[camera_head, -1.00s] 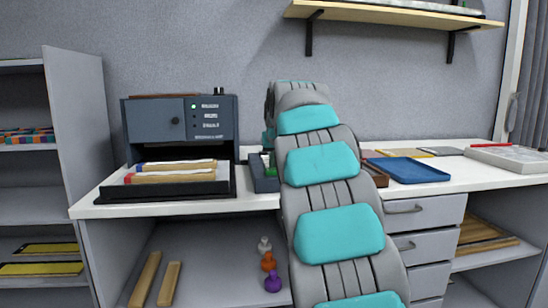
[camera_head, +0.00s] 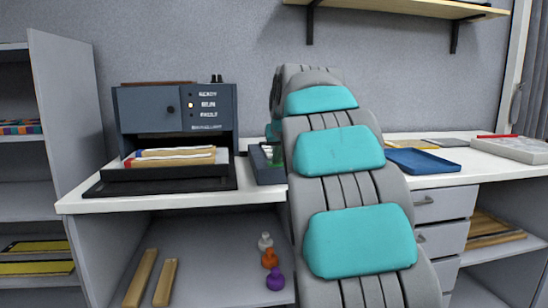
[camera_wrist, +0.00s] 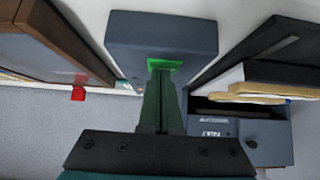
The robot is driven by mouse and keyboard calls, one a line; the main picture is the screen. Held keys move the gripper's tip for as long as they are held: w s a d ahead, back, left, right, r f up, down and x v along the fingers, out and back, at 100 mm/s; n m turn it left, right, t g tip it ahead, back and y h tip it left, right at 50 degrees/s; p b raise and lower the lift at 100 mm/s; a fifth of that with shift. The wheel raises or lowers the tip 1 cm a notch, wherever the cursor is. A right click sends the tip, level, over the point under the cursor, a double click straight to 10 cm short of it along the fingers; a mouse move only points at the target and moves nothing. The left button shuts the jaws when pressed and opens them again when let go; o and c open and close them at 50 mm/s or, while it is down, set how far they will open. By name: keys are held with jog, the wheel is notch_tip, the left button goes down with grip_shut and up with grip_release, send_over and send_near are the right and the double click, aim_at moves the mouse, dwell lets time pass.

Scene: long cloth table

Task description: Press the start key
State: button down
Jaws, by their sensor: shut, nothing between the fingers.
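A grey-blue key box (camera_wrist: 185,33) with a green start key (camera_wrist: 165,62) fills the upper middle of the wrist view. My gripper (camera_wrist: 161,76) is shut and empty, with its fingertips over the green key. They hide part of it, and I cannot tell whether they touch. In the head view, the key box (camera_head: 262,168) stands on the table right of a blue-grey machine (camera_head: 150,112), partly hidden by my arm. The machine has READY, RUN and FAULT labels. A pale light (camera_head: 191,105) shows by RUN.
A black tray (camera_head: 110,188) with light bars sits at the machine's mouth. A blue tray (camera_head: 422,160) lies right of my arm. A brown-framed tray (camera_wrist: 75,35) is close to the key box in the wrist view. Pegs (camera_head: 275,280) stand on the shelf below.

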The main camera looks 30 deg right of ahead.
aim_at(277, 165)
jog(key=shift+f, duration=0.55)
jog(key=shift+a, duration=0.1)
notch_tip(277, 165, up, 5)
jog(key=p, duration=0.2)
jog(key=shift+r+p, duration=0.1)
jog(key=shift+p, duration=0.25)
jog(key=b+v, duration=0.1)
jog(key=v, duration=0.8)
jog(key=shift+s+r, duration=0.25)
jog(key=shift+s, duration=0.05)
jog(key=s+a+f+n+g+y, duration=0.1)
jog(key=s+a+f+g, duration=0.3)
jog(key=s+f, duration=0.55)
jog(key=s+a+f+g+y, duration=0.1)
jog(key=s+a+f, duration=0.5)
jog(key=f, duration=0.6)
jog(key=s+a+f+n+g+y, duration=0.1)
jog(key=s+a+f+g, duration=0.3)
jog(key=s+f, duration=0.5)
jog(key=s+a+f+n+g, duration=0.1)
jog(key=s+a+f, duration=0.2)
jog(key=s+f, duration=0.8)
jog(key=shift+s+a+g, duration=0.3)
jog(key=shift+s+a, duration=0.1)
jog(key=shift+s, duration=0.75)
